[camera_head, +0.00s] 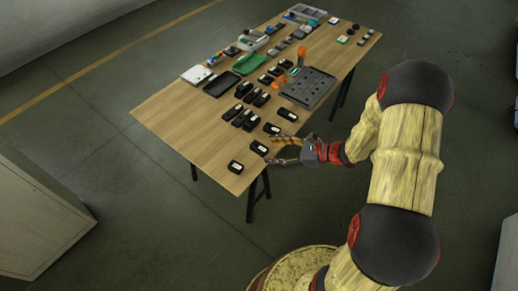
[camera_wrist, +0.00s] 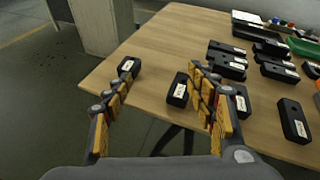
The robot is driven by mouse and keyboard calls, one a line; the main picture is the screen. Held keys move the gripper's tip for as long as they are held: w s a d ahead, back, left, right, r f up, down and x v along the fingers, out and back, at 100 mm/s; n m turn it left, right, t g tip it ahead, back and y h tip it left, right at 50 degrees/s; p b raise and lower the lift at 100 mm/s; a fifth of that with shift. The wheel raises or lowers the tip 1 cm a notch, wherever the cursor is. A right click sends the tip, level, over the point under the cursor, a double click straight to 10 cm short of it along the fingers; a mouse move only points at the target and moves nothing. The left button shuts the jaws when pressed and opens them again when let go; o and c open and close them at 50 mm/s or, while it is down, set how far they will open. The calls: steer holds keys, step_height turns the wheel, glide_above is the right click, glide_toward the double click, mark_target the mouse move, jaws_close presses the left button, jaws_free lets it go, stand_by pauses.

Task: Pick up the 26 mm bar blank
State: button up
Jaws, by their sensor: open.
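Several black blocks with white labels lie on the wooden table; the labels are too small to read, so I cannot tell which is the 26 mm bar blank. One block (camera_head: 235,167) lies alone near the table's near corner, and it shows beyond my left finger in the wrist view (camera_wrist: 129,68). A second block (camera_head: 259,148) lies close to my gripper (camera_head: 272,149); in the wrist view (camera_wrist: 178,90) it is just left of the right finger. A third block (camera_wrist: 242,101) is partly hidden behind that finger. My gripper (camera_wrist: 160,70) is open, with nothing between its fingers.
The wooden table (camera_head: 165,110) also holds a grey holed plate (camera_head: 308,88), a green tray (camera_head: 250,64), a black tray (camera_head: 221,84) and more black blocks (camera_wrist: 293,121). Bare tabletop lies along the left side. A pale cabinet (camera_head: 35,215) stands on the floor at left.

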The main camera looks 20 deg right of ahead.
mark_target(260, 147)
steer(key=w+f+m+b, duration=0.1)
steer(key=w+f, duration=0.1)
steer(key=w+a+f+m+t+b, duration=0.1)
steer(key=w+f, duration=0.1)
steer(key=w+f+t+b, duration=0.1)
steer(key=w+f, duration=0.1)
steer(key=shift+a+f+m+h, duration=0.25)
steer(key=shift+f+m+h, duration=0.1)
steer(key=shift+m+h, duration=0.05)
steer(key=shift+w+a, duration=0.2)
steer(key=shift+a, duration=0.05)
steer(key=c, duration=0.4)
jaws_close()
stand_by(0.5)
